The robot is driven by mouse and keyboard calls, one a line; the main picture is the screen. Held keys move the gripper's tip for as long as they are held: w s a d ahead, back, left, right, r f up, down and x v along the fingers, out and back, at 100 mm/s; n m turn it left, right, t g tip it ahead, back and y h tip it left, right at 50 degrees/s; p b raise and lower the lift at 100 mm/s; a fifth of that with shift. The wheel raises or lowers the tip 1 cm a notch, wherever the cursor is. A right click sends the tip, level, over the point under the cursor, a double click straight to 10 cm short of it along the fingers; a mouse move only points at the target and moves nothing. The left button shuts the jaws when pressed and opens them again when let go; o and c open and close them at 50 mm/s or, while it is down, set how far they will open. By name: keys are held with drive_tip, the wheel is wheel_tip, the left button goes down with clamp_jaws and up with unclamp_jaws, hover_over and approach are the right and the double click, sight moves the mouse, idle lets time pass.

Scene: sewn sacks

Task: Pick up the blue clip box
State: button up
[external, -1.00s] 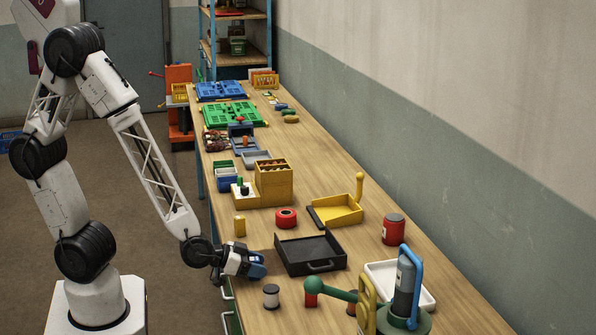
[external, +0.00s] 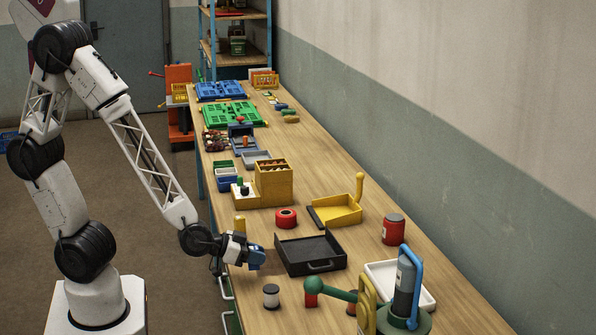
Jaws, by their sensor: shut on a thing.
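The blue clip box (external: 257,258) is a small blue block at the end of my gripper (external: 250,254). My gripper is shut on it and holds it just above the table, left of the black tray. The fingers hide part of the box, and its details are too small to make out.
The black tray (external: 290,264) is close on the right. A white-lidded jar (external: 271,296) stands in front, a small yellow block (external: 240,226) behind, and a red roll (external: 286,218) beyond. A green-and-blue device (external: 404,300) stands at the front right.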

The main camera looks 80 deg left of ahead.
sight(257, 247)
wheel_tip(257, 247, up, 7)
drive_tip(key=shift+f, duration=0.2)
drive_tip(key=shift+w+a, duration=0.1)
drive_tip(key=shift+w, duration=0.05)
idle(0.8)
